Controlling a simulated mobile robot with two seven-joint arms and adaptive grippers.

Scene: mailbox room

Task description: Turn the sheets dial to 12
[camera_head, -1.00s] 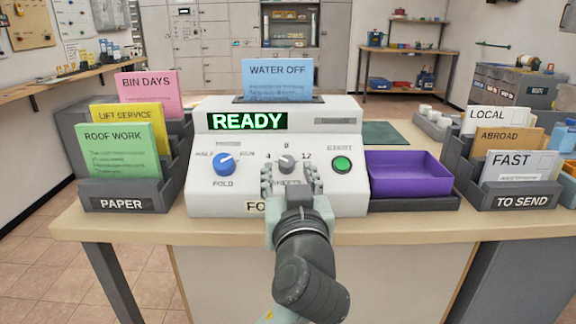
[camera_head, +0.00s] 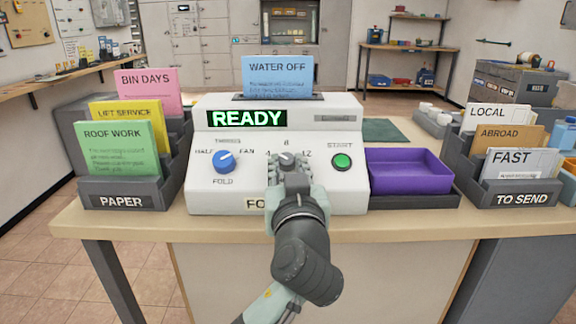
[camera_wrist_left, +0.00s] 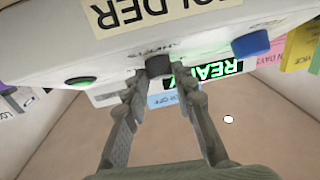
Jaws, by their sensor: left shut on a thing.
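The white folder machine (camera_head: 210,195) stands on the table with a lit READY display (camera_head: 247,118). Its sheets dial (camera_wrist_left: 158,66) is a small dark knob, with the marks 4, 8 and 12 around it in the head view. My left gripper (camera_head: 287,165) is in front of it, fingers shut on the dial from both sides. In the left wrist view the fingertips (camera_wrist_left: 158,76) flank the knob. The gripper hides most of the dial and its label in the head view, so I cannot tell where it points. My right gripper is not in view.
The blue fold dial (camera_head: 224,161) is left of the gripper, the green start button (camera_head: 342,161) right. A blue WATER OFF sheet (camera_head: 277,77) stands in the machine's top. A purple tray (camera_head: 408,178) is at right; paper (camera_head: 120,197) and to-send (camera_head: 524,200) racks flank the machine.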

